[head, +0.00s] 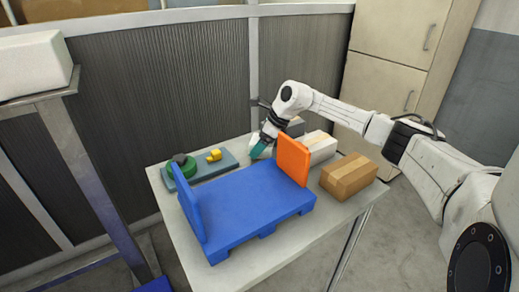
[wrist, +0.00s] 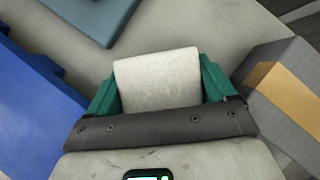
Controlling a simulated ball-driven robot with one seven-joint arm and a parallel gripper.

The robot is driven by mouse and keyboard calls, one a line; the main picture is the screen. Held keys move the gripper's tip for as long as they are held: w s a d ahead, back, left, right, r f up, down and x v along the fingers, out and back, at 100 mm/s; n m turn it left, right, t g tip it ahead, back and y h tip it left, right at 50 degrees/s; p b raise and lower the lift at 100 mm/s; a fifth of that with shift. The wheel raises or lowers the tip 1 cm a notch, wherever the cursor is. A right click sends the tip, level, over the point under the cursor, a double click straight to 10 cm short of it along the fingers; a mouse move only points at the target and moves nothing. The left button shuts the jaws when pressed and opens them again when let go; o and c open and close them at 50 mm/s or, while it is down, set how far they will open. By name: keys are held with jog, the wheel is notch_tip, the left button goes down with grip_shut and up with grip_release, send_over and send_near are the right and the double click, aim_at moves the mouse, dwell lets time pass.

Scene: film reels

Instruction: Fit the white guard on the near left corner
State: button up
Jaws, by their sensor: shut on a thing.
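The white guard (wrist: 158,80) is between the teal fingers of my gripper (wrist: 160,88) in the wrist view, and the gripper is shut on it. In the head view my gripper (head: 261,149) points down behind the far edge of the blue pallet (head: 245,205); the guard is mostly hidden there. The pallet lies on the table. A blue upright panel (head: 188,205) stands along its left side, and an orange upright panel (head: 293,160) stands at its far right. The near left corner of the pallet is at the front, by the blue panel's lower end.
A blue-grey tray (head: 229,160) with a green round piece (head: 183,165) and a yellow piece (head: 214,155) lies behind the pallet. A brown carton (head: 348,177) and a white box (head: 319,149) stand right of the orange panel. The table (head: 261,260) is bare at the front.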

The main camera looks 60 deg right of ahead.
jog(key=shift+f, duration=0.85)
jog(key=o, duration=0.9)
jog(key=shift+f, duration=0.1)
